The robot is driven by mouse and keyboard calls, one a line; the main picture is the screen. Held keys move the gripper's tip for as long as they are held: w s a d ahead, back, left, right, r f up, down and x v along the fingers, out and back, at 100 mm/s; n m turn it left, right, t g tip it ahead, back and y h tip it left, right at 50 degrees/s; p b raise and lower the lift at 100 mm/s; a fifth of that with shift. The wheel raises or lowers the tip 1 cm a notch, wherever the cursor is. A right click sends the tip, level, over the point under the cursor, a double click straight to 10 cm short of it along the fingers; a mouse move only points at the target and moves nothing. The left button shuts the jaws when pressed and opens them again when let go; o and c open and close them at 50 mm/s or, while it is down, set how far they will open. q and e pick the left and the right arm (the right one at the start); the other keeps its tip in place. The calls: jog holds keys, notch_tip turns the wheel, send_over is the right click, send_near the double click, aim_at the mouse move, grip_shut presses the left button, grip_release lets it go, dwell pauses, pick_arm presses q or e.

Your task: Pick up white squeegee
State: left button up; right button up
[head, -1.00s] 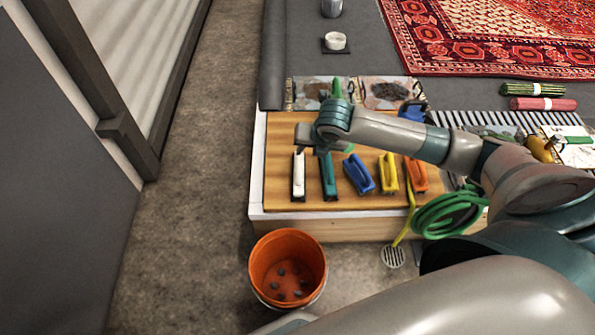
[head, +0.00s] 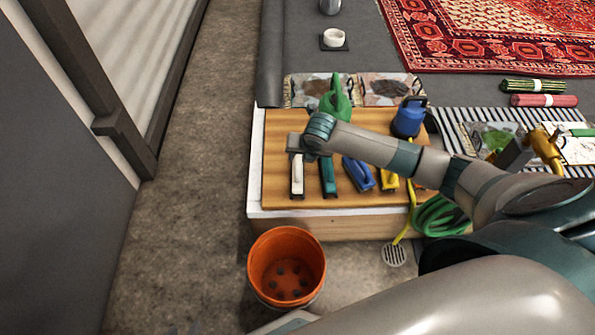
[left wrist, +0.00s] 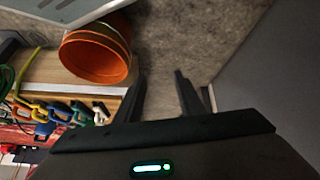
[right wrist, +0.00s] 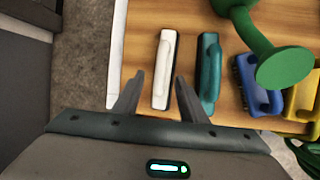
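The white squeegee (head: 297,178) lies leftmost in a row of tools on the wooden board (head: 278,130); in the right wrist view it (right wrist: 162,72) lies lengthwise just ahead of the fingers. My right gripper (right wrist: 154,88) is open, with its fingertips to either side of the squeegee's near end, and it is empty. In the head view my right gripper (head: 296,144) hangs over the squeegee's far end and hides it. My left gripper (left wrist: 160,82) is open and empty near the orange bucket (left wrist: 95,60); the squeegee (left wrist: 101,113) shows small left of its fingers.
A teal tool (head: 328,176) lies close right of the squeegee, then a blue one (head: 358,174) and a yellow one (head: 389,180). A green watering can (head: 336,100) and a blue container (head: 408,118) stand behind. The bucket (head: 287,262) stands in front; floor at left is clear.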

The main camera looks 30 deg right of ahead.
aim_at(298, 160)
jog(key=shift+w+f, duration=0.15)
jog(key=shift+f, duration=0.25)
pick_arm(q)
jog(key=shift+d, duration=0.2)
jog(key=shift+s, duration=0.15)
jog(key=shift+f, duration=0.1)
